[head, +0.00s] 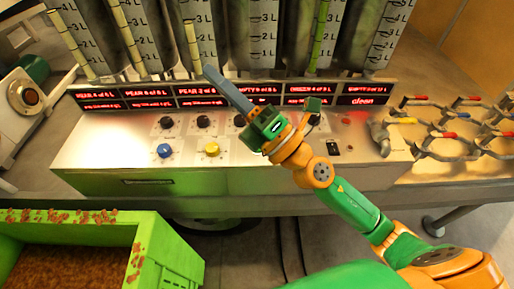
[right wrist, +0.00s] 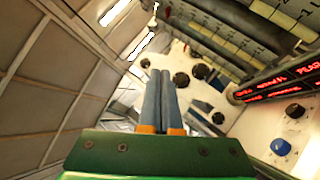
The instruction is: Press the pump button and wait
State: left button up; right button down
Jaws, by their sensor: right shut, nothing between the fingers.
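The metal control box (head: 120,172) stands in the middle of the head view. Its sloped face has a blue button (head: 164,151), a yellow button (head: 211,149), several black knobs (head: 167,123) and a small red button (head: 346,120). I cannot read which one is the pump button. My right gripper (head: 212,73) is shut and empty, its blue-grey fingers pointing up and left over the displays, apart from the blue and yellow buttons. Its hand hides part of the panel. The right wrist view shows the closed fingers (right wrist: 160,76) and the blue button (right wrist: 281,147) at the right.
Red-lit displays (head: 210,96) run along the box below tall graduated cylinders (head: 262,38). Metal taps with coloured handles (head: 450,135) stand at the right. A green crate (head: 165,262) of brownish bits is at lower left. A round-ended machine (head: 25,97) stands at far left.

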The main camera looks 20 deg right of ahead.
jog(key=s+a+f+n+g, duration=0.2)
jog(key=a+f+n+g, duration=0.5)
jog(key=n+g, duration=0.8)
jog(key=w+d+f+n+t+h, duration=0.2)
jog(key=w+d+f+h, duration=0.1)
jog(key=d, duration=0.5)
jog(key=w+d+f+n+t+h, duration=0.2)
jog(key=w+d+f+n+h, duration=0.1)
jog(key=d+h, duration=0.5)
notch_tip(320, 180, down, 2)
jog(key=shift+w+d+f+t, duration=0.15)
jog(key=shift+w+t, duration=0.25)
jog(key=shift+w, duration=0.3)
notch_tip(320, 180, down, 8)
jog(key=b, duration=0.6)
jog(key=shift+f, duration=0.25)
